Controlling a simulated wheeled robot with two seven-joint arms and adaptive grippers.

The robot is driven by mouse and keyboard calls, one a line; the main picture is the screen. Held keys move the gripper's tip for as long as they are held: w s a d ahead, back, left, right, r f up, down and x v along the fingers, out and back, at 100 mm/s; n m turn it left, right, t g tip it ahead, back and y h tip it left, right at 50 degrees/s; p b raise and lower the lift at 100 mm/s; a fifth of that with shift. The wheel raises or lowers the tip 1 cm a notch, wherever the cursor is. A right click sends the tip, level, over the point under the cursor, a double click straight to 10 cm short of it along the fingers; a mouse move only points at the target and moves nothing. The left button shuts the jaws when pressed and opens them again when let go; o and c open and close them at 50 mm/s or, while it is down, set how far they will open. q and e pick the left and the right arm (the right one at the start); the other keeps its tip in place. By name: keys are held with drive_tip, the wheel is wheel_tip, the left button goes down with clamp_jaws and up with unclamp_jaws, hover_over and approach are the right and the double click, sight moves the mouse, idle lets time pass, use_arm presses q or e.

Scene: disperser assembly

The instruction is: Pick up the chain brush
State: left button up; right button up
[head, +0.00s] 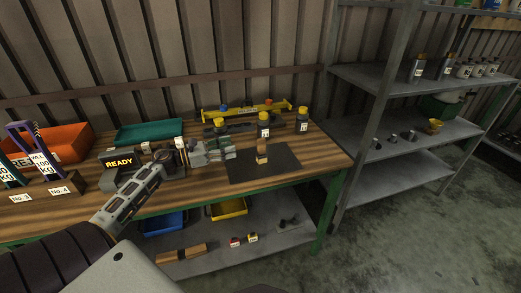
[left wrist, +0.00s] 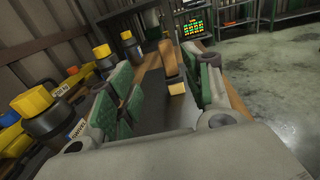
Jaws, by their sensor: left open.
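The chain brush (head: 262,151) looks like a small block with a wooden-brown upper part and a pale base. It stands on the dark mat on the workbench. It also shows in the left wrist view (left wrist: 168,60), beyond and between my finger pads. My left gripper (head: 230,151) is open, with its fingers pointing right at the brush from the mat's left edge. In the left wrist view the gap between the pads (left wrist: 163,86) looks empty, and whether they touch the brush cannot be told. My right gripper is not in view.
Yellow-capped bottles (head: 263,125) stand behind the mat (head: 280,164), close to my left fingers. A yellow rack (head: 245,110) lies at the back. A READY display (head: 120,162) and a teal tray (head: 150,132) are left. The mat's right part is clear.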

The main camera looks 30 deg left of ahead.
sight(262, 151)
use_arm(q)
drive_tip(key=shift+d+r, duration=0.1)
drive_tip(key=shift+r, duration=0.05)
drive_tip(key=x, duration=0.8)
drive_tip(key=shift+w+d, duration=0.2)
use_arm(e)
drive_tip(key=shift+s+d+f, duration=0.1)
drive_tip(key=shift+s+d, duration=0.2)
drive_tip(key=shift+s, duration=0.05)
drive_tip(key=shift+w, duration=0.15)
use_arm(q)
drive_tip(key=shift+w, duration=0.1)
idle(0.3)
